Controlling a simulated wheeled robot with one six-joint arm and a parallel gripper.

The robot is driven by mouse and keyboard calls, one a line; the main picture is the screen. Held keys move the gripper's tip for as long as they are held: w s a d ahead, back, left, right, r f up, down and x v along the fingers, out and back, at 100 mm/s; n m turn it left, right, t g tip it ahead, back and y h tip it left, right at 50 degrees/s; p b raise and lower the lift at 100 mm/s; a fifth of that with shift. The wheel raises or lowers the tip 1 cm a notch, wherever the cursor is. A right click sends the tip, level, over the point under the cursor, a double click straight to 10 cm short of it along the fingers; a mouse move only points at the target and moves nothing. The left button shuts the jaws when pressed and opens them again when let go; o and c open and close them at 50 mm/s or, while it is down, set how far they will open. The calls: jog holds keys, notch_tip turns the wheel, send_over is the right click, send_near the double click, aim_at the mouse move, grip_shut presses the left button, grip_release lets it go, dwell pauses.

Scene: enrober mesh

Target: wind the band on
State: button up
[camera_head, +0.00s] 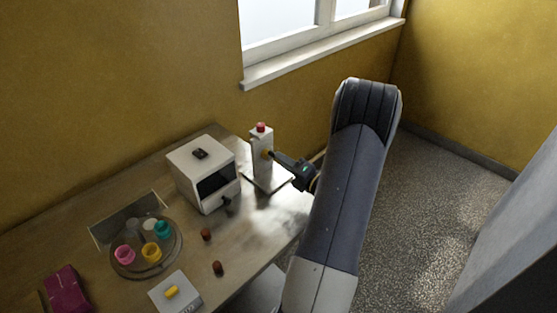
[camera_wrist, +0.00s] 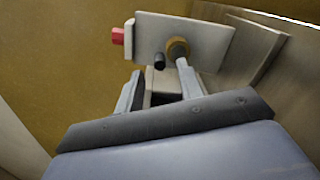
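A white upright post (camera_head: 262,143) with a red button (camera_head: 261,127) on top stands at the back right of the table. It carries a brass-coloured hub (camera_wrist: 178,48) with a short black crank knob (camera_wrist: 159,61). In the wrist view the post (camera_wrist: 210,42) lies sideways, its red button (camera_wrist: 117,36) to the left. My gripper (camera_wrist: 158,72) is open, its two fingers apart, facing the post. The black knob shows between and just beyond the fingertips; I cannot tell if either touches it. In the head view my gripper (camera_head: 277,157) is close beside the hub. No separate band can be made out.
A white box (camera_head: 198,163) with a dark window stands left of the post. A round tray (camera_head: 173,262) holds several coloured cups. Two brown pieces (camera_head: 206,234) (camera_head: 217,267), a white switch box (camera_head: 162,295) and a magenta object (camera_head: 65,288) lie nearer. The wall and window are behind.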

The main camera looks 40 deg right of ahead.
aim_at(271, 157)
jog(key=s+b, duration=0.1)
jog(key=s, duration=0.6)
jog(key=shift+d, duration=0.25)
jog(key=w+n+b, duration=1)
jog(key=n+b, duration=0.2)
jog(key=n, duration=0.2)
jog(key=shift+w+a, duration=0.3)
jog(key=shift+a, duration=0.15)
jog(key=shift+c, duration=0.3)
grip_shut()
